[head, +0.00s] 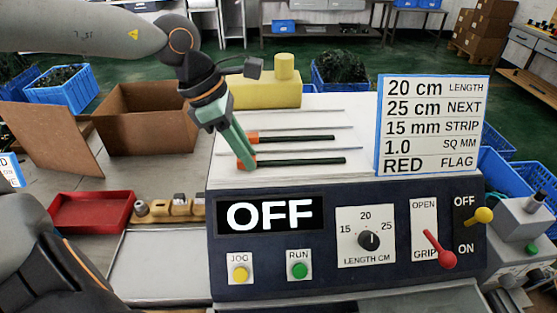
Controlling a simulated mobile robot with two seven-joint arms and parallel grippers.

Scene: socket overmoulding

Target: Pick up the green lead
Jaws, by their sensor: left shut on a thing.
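My left gripper (246,162) reaches down from the upper left onto the white top of the machine (345,110). It is shut on the left end of a dark green lead (305,161), which lies almost level across the top and points right. The fingers hide its gripped end. A second dark lead (300,138) with an orange left end lies just behind it, roughly parallel, close to the fingers. My right gripper is not in view.
A sign (430,125) stands at the top's right side. The front panel shows OFF, with a red lever (440,250) and a yellow lever (482,215). A yellow block (265,92) stands behind; a cardboard box (150,120) and red tray (92,212) are left.

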